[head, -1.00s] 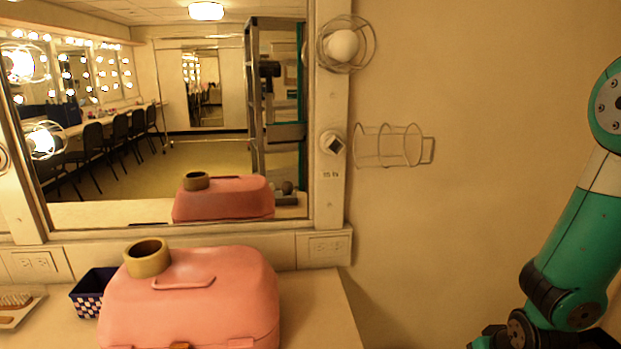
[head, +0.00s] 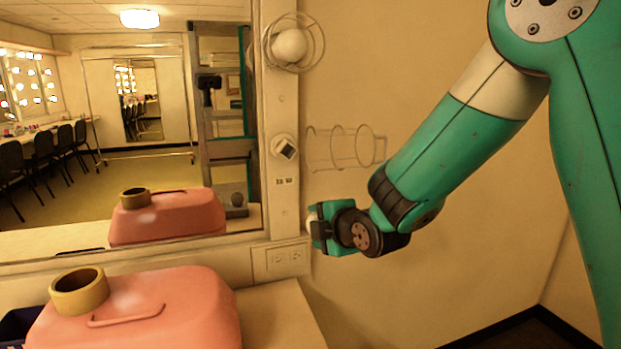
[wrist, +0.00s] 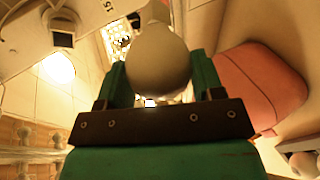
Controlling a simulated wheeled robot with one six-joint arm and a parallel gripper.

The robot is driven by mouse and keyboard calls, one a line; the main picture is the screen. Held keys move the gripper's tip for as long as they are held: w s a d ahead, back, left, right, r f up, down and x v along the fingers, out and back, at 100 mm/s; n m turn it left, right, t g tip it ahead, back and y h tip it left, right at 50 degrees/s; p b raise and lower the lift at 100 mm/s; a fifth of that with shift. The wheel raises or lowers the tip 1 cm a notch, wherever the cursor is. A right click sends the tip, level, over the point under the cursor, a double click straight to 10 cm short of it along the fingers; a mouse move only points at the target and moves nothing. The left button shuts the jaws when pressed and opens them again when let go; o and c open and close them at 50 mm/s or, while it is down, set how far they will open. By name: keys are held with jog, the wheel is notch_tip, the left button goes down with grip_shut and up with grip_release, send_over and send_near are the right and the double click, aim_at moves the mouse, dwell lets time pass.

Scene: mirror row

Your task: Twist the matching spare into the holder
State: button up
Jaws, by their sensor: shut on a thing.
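My gripper (head: 320,228) is at the right side of the mirror frame, below the empty holder (head: 285,147). In the wrist view its green jaws (wrist: 160,82) are shut on a pale rounded bulb (wrist: 158,62). In the head view the gripper mostly hides this bulb. The holder is a white round fitting with a dark square face; it also shows at upper left in the wrist view (wrist: 62,38), apart from the bulb. A small label (head: 288,181) sits under the holder, and part of it, "15", reads in the wrist view.
An open wire cage (head: 345,148) juts from the wall right of the holder, just above my gripper. A caged bulb (head: 290,46) is mounted above. A pink case (head: 150,320) with a tape roll (head: 79,291) on it stands at lower left.

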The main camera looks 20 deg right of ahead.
notch_tip(320, 180, up, 11)
jog(key=a+n+t+y, duration=0.2)
jog(key=n+t+y, duration=0.1)
jog(key=n+y, duration=0.1)
jog(key=w+p, duration=0.5)
jog(key=w, duration=0.3)
jog(key=shift+w+b, duration=0.1)
jog(key=shift+b, duration=0.55)
dwell(1.0)
jog(key=shift+b, duration=1.35)
dwell(1.1)
jog(key=shift+w, duration=1.05)
dwell(1.2)
